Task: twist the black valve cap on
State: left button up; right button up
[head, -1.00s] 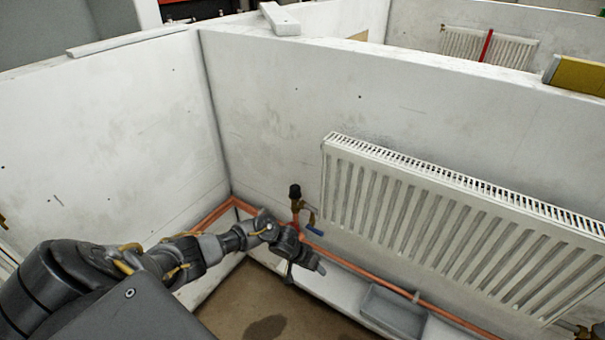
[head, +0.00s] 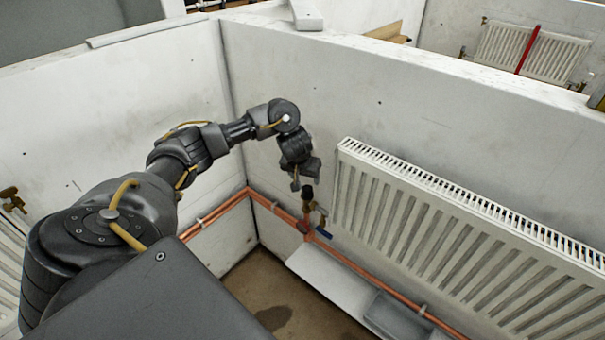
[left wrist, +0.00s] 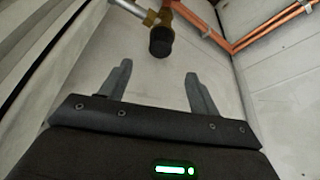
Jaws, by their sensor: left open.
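The black valve cap (head: 308,191) sits on top of the brass valve (head: 307,209) at the radiator's lower left corner; whether it is fully seated I cannot tell. In the left wrist view the cap (left wrist: 161,41) shows beyond the fingertips, roughly centred between them, with the brass valve body (left wrist: 166,15) behind it. My left gripper (head: 303,180) hangs pointing down just above the cap. Its two fingers (left wrist: 157,75) are apart and empty, and do not touch the cap. My right gripper is in neither view.
The white radiator (head: 450,220) stands close on the right of the valve. Copper pipes (head: 360,272) run along the wall below. A grey tray (head: 396,316) lies on the white ledge (head: 325,280). The wall corner is close on the left.

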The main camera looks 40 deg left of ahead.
aim_at(307, 188)
pick_arm(q)
jog(key=b+x, duration=0.4)
jog(key=x, duration=0.3)
jog(key=shift+d+f, duration=0.15)
jog(key=shift+f, duration=0.05)
jog(key=shift+w+f, duration=0.1)
jog(key=shift+f, duration=0.05)
jog(key=shift+x, duration=0.8)
jog(key=c, duration=1)
jog(key=shift+c, duration=0.2)
jog(key=shift+p, duration=0.3)
jog(key=shift+f, duration=0.1)
